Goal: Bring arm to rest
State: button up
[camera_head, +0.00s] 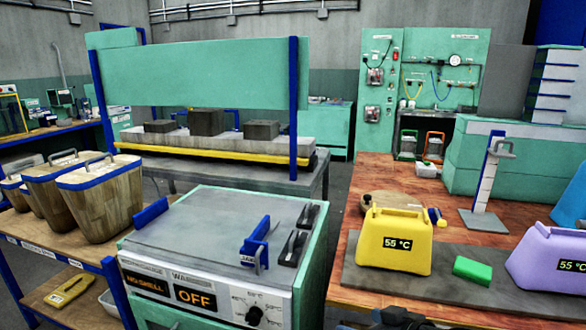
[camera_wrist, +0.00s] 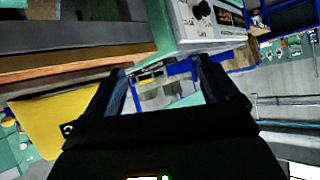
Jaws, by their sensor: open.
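My gripper (camera_wrist: 162,70) shows in the wrist view with its two dark fingers spread apart and nothing held between them. The wrist picture is turned, so the room looks tilted. The grey-topped machine with an OFF display (camera_head: 195,298) stands at the front middle in the head view, and its front panel (camera_wrist: 206,20) shows beyond the fingers in the wrist view. A dark shape at the bottom edge of the head view may be part of my arm; most of the arm is out of sight there.
A wooden table (camera_head: 365,168) on the right bears a yellow 55 °C block (camera_head: 394,242), a green block (camera_head: 473,269) and a purple 55 °C block (camera_head: 548,262). Wooden baskets (camera_head: 100,205) stand on a left shelf. A green press (camera_head: 200,75) stands behind the machine.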

jog(key=s+a+f+m+t+h, duration=0.1)
jog(key=s+a+f+m+t, duration=0.2)
jog(key=s, duration=0.7)
jog(key=s+d+f+m+h, duration=0.15)
jog(key=s+m+h, duration=0.25)
jog(key=s, duration=1.2)
jog(key=s+d+r, duration=0.3)
jog(key=s+r, duration=0.1)
jog(key=s, duration=0.2)
jog(key=s+d+r+n+t+h, duration=0.1)
jog(key=s+d+r, duration=0.2)
jog(key=s, duration=0.3)
jog(key=s+d+r+t, duration=0.1)
jog(key=s+d+r, duration=0.1)
jog(key=s+r, duration=0.2)
jog(key=s, duration=0.3)
jog(key=shift+d+r+n, duration=0.3)
jog(key=shift+d+r, duration=0.1)
jog(key=shift+o, duration=0.3)
